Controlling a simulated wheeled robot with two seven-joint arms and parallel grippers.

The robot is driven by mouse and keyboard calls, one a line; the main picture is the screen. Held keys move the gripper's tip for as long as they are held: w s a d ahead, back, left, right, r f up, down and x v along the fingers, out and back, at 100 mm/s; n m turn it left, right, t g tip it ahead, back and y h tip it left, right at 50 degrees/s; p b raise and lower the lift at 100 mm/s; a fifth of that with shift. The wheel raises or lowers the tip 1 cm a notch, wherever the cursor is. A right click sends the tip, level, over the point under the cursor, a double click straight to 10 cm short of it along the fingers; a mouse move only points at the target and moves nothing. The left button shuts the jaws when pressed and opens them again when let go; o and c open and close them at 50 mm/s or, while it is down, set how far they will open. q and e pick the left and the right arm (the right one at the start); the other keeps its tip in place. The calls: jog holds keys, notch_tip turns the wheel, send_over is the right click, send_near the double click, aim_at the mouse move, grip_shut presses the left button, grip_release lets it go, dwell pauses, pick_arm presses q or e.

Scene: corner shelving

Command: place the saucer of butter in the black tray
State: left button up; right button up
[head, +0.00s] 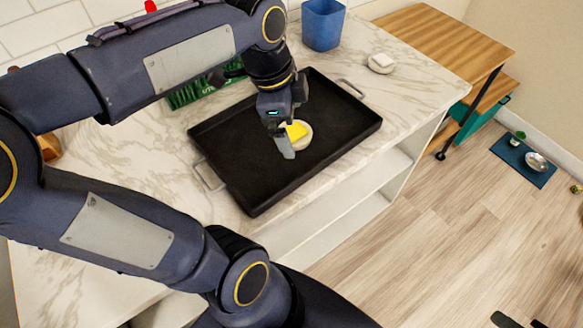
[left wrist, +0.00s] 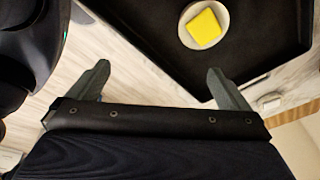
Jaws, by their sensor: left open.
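The black tray (head: 345,115) lies on a marble-look counter, with wire handles at its ends. The white saucer (head: 305,143) with a yellow block of butter (head: 296,130) is inside the tray. In the left wrist view the saucer (left wrist: 187,37) and butter (left wrist: 204,28) show over the dark tray floor (left wrist: 245,40), beyond my fingers. My left gripper (head: 286,148) points down over the tray beside the saucer and partly covers it. In the left wrist view its fingers (left wrist: 158,70) are apart with nothing between them. My right gripper is not in view.
A blue bin (head: 322,25) and a small dish with a white block (head: 381,62) stand behind the tray. A green brush-like item (head: 190,94) lies behind my arm. A wooden shelf unit (head: 450,38) stands at the right.

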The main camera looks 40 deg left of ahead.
pick_arm(q)
jog(key=s+d+f+n+t, duration=0.1)
jog(key=s+d+f+n, duration=0.1)
jog(key=n, duration=0.2)
jog(key=s+d+f+n+t+h, duration=0.1)
jog(key=s+d+f+n, duration=0.1)
jog(key=n, duration=0.3)
jog(key=s+d+f+n+t+h, duration=0.1)
jog(key=s+d+f+n, duration=0.1)
jog(key=s+n, duration=0.2)
jog(key=shift+d, duration=0.3)
jog(key=shift+s, duration=0.1)
